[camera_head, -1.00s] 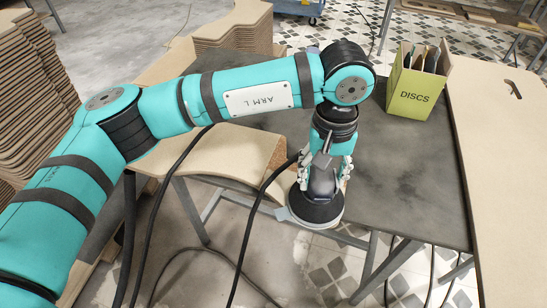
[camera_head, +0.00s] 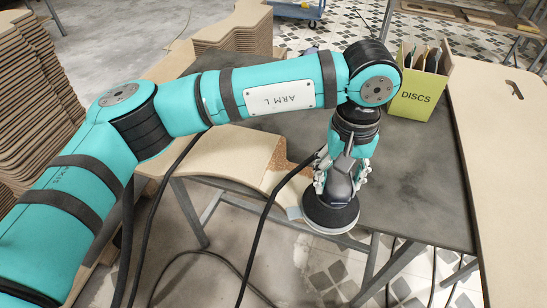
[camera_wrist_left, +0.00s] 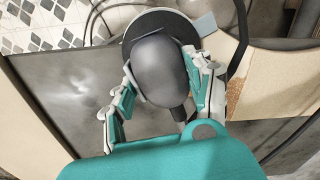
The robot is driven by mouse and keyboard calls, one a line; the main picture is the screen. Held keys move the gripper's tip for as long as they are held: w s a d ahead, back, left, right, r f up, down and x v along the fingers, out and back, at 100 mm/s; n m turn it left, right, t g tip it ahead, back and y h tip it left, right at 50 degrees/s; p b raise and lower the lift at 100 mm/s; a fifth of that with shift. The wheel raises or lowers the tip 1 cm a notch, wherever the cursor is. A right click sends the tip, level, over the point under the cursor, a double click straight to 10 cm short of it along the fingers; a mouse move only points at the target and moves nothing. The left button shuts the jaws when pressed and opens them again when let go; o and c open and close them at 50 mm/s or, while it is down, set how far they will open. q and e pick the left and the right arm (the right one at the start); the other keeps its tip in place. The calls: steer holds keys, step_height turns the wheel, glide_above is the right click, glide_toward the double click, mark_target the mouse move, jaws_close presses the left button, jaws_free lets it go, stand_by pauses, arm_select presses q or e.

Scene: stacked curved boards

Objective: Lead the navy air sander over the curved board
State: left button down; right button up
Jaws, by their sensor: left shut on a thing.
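The air sander (camera_head: 340,187) is dark grey-navy with a round black pad, and a hose runs from it. My left gripper (camera_head: 343,178) is shut around its body. The sander is at the front edge of the dark table, right of the curved board and apart from it in the picture; I cannot tell its height above the table. The pale curved board (camera_head: 225,152) lies at the table's left side, with a brown speckled patch at its right end. My arm hides part of the board. In the left wrist view the sander (camera_wrist_left: 158,68) sits between the fingers, and the board (camera_wrist_left: 275,85) is at right. My right gripper is not in view.
A green DISCS box (camera_head: 415,95) stands at the back right of the dark table (camera_head: 420,170). A pale panel (camera_head: 505,150) lies at right. Stacked curved boards (camera_head: 35,95) stand at left. A dark hose (camera_head: 262,225) hangs in front. The table's middle is clear.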

arm_select(q)
steer(key=shift+w, duration=0.1)
steer(key=shift+w+d, duration=0.3)
steer(key=shift+w, duration=0.65)
steer(key=shift+a+b, duration=0.1)
steer(key=shift+b, duration=0.2)
steer(key=shift+w+a+f+b, duration=0.1)
steer(key=shift+w+a+b, duration=0.25)
steer(key=shift+a, duration=0.35)
steer(key=shift+w+a, duration=0.2)
steer(key=shift+a, duration=0.55)
steer(key=c, duration=1)
jaws_free()
steer(key=shift+c, duration=1)
